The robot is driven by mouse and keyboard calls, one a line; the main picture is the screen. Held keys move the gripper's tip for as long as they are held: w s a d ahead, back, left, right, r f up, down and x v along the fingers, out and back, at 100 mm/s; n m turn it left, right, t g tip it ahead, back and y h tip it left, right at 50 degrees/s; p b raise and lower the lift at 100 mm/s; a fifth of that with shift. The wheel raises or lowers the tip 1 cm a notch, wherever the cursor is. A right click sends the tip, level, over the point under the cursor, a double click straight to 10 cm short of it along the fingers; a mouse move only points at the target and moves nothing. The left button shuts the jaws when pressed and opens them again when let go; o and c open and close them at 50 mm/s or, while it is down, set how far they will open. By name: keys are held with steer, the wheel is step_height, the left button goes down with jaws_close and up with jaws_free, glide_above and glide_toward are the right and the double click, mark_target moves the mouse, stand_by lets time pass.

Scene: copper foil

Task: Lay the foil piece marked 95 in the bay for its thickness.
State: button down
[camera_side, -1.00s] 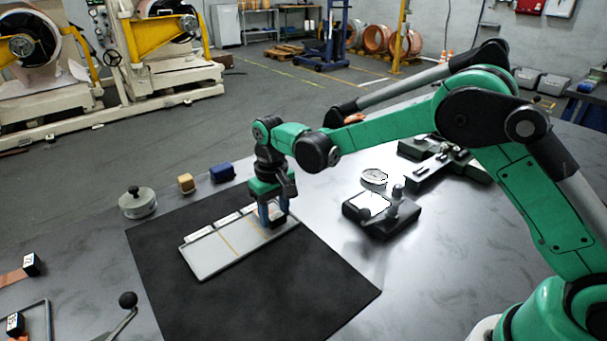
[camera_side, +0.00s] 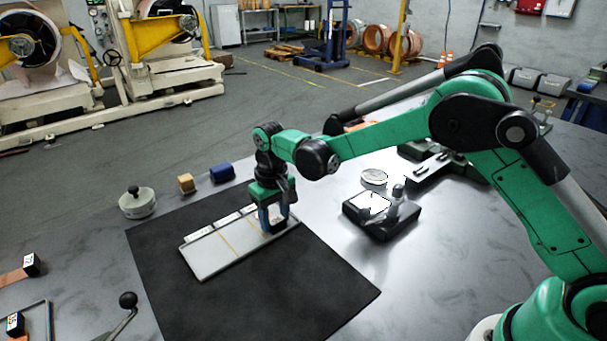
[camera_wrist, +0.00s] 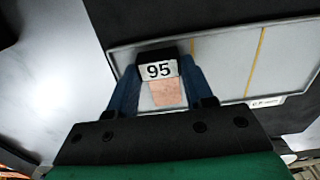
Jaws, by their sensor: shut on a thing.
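The foil piece marked 95 (camera_wrist: 159,70) has a black block with a white label and a small copper-coloured strip. My gripper (camera_side: 274,222) is shut on its block, with a blue finger on each side. In the side view the dark block shows low between the fingers at the right end of the pale tray (camera_side: 206,257). The wrist view also shows the tray (camera_wrist: 222,72), with yellow lines dividing it into bays. The piece is over the end bay, beside one yellow line. I cannot tell whether it touches the tray floor.
The tray lies on a black mat (camera_side: 310,300). A dial gauge stand (camera_side: 382,212) stands to the right. Other labelled foil pieces (camera_side: 31,264) lie at left.

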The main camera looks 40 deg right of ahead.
mark_target(275, 219)
steer(key=c, duration=0.7)
jaws_free()
steer(key=shift+o, duration=0.2)
steer(key=shift+r, duration=0.15)
steer(key=shift+r, duration=1.4)
steer(key=o, duration=0.6)
steer(key=shift+c, duration=0.2)
